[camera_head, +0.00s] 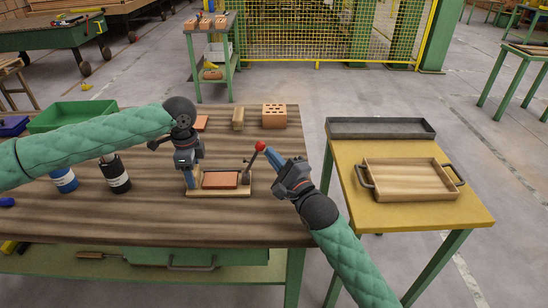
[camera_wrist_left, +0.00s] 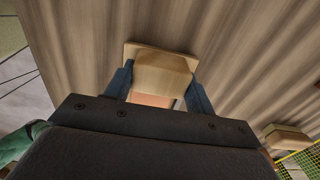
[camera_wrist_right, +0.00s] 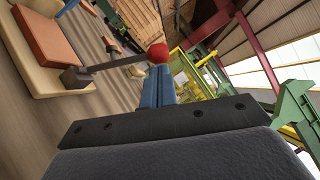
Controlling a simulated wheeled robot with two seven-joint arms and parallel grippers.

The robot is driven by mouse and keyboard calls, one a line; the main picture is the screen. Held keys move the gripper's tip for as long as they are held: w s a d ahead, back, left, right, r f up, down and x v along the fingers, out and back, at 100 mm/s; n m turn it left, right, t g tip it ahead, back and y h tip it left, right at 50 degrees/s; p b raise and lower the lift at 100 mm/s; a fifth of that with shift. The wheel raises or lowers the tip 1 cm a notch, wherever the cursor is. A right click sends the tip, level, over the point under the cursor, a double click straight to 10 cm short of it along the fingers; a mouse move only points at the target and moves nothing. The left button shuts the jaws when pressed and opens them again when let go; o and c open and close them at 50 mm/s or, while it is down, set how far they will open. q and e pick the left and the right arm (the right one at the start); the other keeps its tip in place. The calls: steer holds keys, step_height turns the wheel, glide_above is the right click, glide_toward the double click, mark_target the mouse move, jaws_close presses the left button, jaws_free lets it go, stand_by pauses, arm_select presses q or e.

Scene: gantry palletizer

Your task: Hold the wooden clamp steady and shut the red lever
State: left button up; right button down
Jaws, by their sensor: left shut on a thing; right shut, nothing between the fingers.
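The wooden clamp (camera_head: 235,191) sits on the brown table with a reddish brick-like block (camera_head: 220,180) on its base. My left gripper (camera_head: 190,182) is shut on the clamp's wooden end block (camera_wrist_left: 160,75), which shows between its blue fingers in the left wrist view. The lever is a dark bar with a red ball knob (camera_head: 260,146), rising from a metal pivot (camera_wrist_right: 75,77) at the clamp's right end. My right gripper (camera_head: 270,155) is shut and empty, its blue fingertips at the red knob (camera_wrist_right: 158,53). I cannot tell whether they touch it.
A perforated brick (camera_head: 274,116) and a small wooden block (camera_head: 238,118) stand behind the clamp. Bottles (camera_head: 115,175) and a green bin (camera_head: 75,114) are at the left. A yellow side table (camera_head: 430,215) holds a wooden tray (camera_head: 410,163).

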steer(key=shift+a+r+n+g, duration=0.85)
steer(key=shift+a+n, duration=0.2)
steer(key=shift+n, duration=0.25)
steer(key=a+n+g+h, duration=0.1)
steer(key=a+n+h, duration=0.1)
steer(key=a+n, duration=0.1)
steer(key=a+f+n+g+h, duration=0.1)
steer(key=a+n+g+h, duration=0.1)
steer(key=a, duration=0.4)
steer(key=a+f+n+g+h, duration=0.1)
steer(key=a+n+h, duration=0.3)
steer(key=a+n, duration=0.1)
steer(key=shift+g, duration=0.35)
steer(key=shift+a+f, duration=0.5)
steer(key=shift+f, duration=0.05)
